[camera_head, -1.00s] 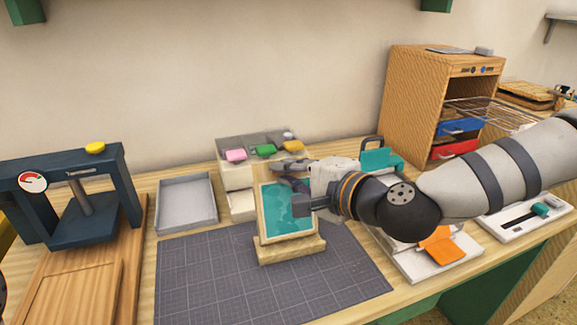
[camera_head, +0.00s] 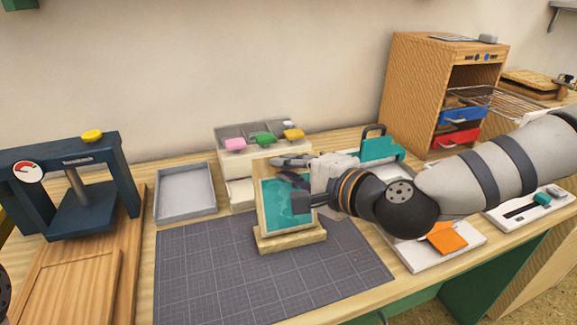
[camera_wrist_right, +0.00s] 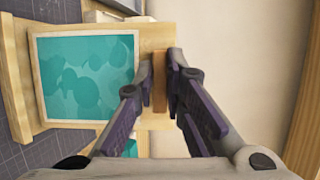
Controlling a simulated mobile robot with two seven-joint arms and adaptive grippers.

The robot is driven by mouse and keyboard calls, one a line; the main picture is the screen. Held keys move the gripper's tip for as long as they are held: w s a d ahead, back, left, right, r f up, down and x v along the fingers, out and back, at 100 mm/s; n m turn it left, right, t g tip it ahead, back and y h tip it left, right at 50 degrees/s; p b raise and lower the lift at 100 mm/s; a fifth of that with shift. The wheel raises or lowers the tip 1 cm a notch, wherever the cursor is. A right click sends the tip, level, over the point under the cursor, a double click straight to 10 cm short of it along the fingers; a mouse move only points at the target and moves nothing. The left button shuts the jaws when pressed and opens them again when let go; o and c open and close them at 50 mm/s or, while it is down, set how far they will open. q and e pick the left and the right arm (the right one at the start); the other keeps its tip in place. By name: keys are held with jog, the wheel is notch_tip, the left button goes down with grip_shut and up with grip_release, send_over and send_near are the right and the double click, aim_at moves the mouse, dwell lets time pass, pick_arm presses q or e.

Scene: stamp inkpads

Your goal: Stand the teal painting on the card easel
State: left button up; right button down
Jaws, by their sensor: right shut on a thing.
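The teal painting (camera_head: 282,205), in a pale wooden frame, leans on the wooden card easel (camera_head: 290,239), which stands on the grey mat. Its lower edge is at the easel's front ledge. The right wrist view shows the painting's teal face (camera_wrist_right: 85,75) left of the fingers. My right gripper (camera_head: 298,183) is at the painting's upper part and covers some of it. In the wrist view its fingers (camera_wrist_right: 160,78) close around a small brown wooden tab at the painting's edge. Whether the painting's back touches the easel is hidden. My left gripper is not in view.
The grey cutting mat (camera_head: 210,275) is clear at front and left. A grey tray (camera_head: 185,193) and an inkpad rack (camera_head: 245,165) stand behind.

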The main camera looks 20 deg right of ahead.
jog(key=c, duration=1.6)
grip_release()
jog(key=shift+o, duration=0.2)
